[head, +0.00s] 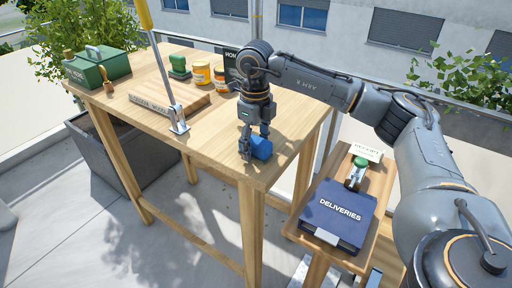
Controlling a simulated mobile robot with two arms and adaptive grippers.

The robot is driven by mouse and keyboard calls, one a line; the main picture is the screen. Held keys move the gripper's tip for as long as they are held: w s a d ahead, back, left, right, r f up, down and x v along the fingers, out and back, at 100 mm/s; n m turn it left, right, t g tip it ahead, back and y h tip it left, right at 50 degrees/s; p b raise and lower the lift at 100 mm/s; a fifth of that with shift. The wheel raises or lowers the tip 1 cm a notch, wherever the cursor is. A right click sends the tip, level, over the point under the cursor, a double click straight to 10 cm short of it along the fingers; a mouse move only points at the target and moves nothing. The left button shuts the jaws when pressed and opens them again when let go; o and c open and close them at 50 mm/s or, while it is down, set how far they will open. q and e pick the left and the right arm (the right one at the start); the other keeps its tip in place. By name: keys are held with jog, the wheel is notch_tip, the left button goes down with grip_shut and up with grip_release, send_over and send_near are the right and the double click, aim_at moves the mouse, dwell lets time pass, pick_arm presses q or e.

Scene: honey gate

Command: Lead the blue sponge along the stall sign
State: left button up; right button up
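The blue sponge (261,148) is at the near right corner of the wooden table. My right gripper (256,145) points down over it, one finger along its left side and the other at its far side. The fingers look shut on the sponge; the far fingertip is hidden. I cannot tell whether the sponge touches the tabletop. A wooden block with partly readable lettering (150,108) lies on the table to the left. A dark sign (233,56) with white letters stands at the back, partly covered by my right arm. I cannot tell which is the stall sign. My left gripper is out of view.
A metal lever with a yellow grip (163,70) rises beside the lettered block. Jars (201,74), a green-topped stamp (179,67) and a green box (97,68) stand farther back. A blue deliveries binder (338,214) lies on a lower side table. The table's front middle is clear.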

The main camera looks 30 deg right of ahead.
aim_at(255, 139)
grip_shut()
jog(key=shift+r+p, duration=2.4)
jog(key=shift+r, duration=1.15)
notch_tip(255, 139, up, 5)
jog(key=p, duration=0.3)
